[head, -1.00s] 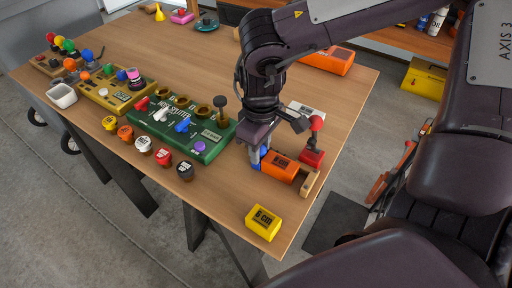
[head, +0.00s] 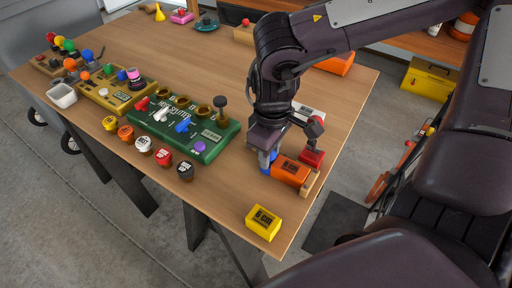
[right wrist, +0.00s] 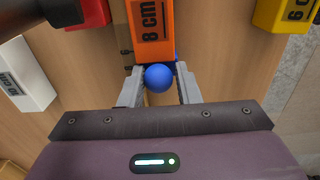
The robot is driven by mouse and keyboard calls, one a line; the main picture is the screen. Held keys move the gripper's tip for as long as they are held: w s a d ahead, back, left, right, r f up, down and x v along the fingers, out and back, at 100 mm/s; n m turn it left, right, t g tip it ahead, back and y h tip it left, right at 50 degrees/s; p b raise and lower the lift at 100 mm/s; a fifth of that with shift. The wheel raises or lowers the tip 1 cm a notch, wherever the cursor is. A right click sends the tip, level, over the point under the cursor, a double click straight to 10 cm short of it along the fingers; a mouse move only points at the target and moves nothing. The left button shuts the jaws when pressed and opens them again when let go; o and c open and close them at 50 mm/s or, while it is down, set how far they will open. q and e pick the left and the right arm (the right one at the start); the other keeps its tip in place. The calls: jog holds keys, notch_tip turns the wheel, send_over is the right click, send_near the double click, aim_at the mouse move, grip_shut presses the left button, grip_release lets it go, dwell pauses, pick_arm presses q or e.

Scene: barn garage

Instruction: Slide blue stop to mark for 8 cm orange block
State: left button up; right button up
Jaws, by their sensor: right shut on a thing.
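The orange 8 cm block (head: 290,172) lies at the table's right front, its right end close to a wooden end piece (head: 312,184). The blue stop (head: 264,168) is at the block's left end, mostly hidden by my right gripper in the head view. In the right wrist view the stop's round blue knob (right wrist: 158,78) sits between the fingers of my right gripper (right wrist: 160,92), which is shut on it. The orange block (right wrist: 150,32) is right beyond the knob, with its 8 cm label showing. My left gripper is not in view.
A yellow 6 cm block (head: 263,223) lies near the front edge. A white block (right wrist: 22,75) lies at the left of the wrist view. A green panel (head: 205,145) is to the left.

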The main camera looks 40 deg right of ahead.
jog(key=shift+s+f, duration=0.35)
jog(key=o, duration=0.7)
jog(key=shift+r, duration=0.15)
jog(key=shift+w+r+p, duration=0.3)
jog(key=shift+r+p, duration=0.35)
jog(key=shift+r, duration=0.1)
jog(key=shift+d+r+p, duration=0.1)
jog(key=shift+r+p, duration=1.55)
jog(key=shift+r, duration=1.15)
